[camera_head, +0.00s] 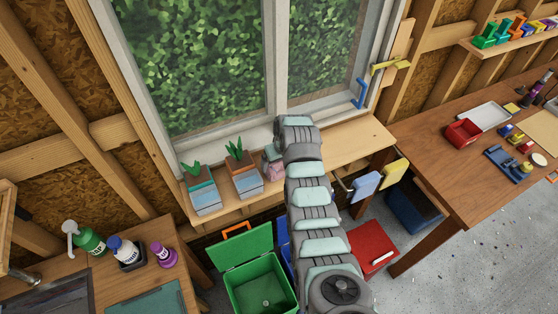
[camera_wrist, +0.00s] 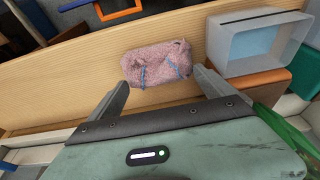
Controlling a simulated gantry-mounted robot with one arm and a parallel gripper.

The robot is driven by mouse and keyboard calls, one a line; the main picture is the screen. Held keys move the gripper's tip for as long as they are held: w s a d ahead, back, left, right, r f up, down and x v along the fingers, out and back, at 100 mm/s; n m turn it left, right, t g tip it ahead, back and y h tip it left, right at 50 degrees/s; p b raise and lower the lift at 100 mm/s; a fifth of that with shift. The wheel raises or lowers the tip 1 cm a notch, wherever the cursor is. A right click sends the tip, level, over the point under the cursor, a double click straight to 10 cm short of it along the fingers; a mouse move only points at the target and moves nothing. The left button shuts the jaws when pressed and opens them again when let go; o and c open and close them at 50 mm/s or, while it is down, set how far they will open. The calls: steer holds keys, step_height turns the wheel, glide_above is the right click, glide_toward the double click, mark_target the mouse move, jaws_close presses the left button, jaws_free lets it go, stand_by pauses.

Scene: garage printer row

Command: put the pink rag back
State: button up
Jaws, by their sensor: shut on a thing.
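The pink rag (camera_wrist: 157,64) is a folded, speckled bundle with blue marks, at the wooden window shelf (camera_wrist: 60,85) in the wrist view. In the head view the pink rag (camera_head: 273,170) shows in part beside my arm, just right of the planters. My gripper (camera_wrist: 160,82) has one finger on each side of the rag and is shut on it. The fingertips are hard to make out against it, and I cannot tell whether the rag touches the shelf. In the head view my wrist hides the fingers. A blue cloth (camera_head: 365,186) and a yellow cloth (camera_head: 394,173) hang below the shelf's right end.
Two planters (camera_head: 205,197) (camera_head: 247,181) stand on the shelf left of the rag. A green open bin (camera_head: 262,285) and a red bin (camera_head: 372,247) stand on the floor below. The shelf's right part is clear. A workbench (camera_head: 445,165) with tools is at right.

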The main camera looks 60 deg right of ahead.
steer(key=shift+f, duration=0.15)
steer(key=o, duration=1.3)
steer(key=shift+c, duration=0.2)
steer(key=shift+r, duration=0.45)
steer(key=b+v, duration=0.1)
steer(key=v, duration=1)
steer(key=shift+s+r, duration=0.15)
steer(key=shift+r, duration=0.05)
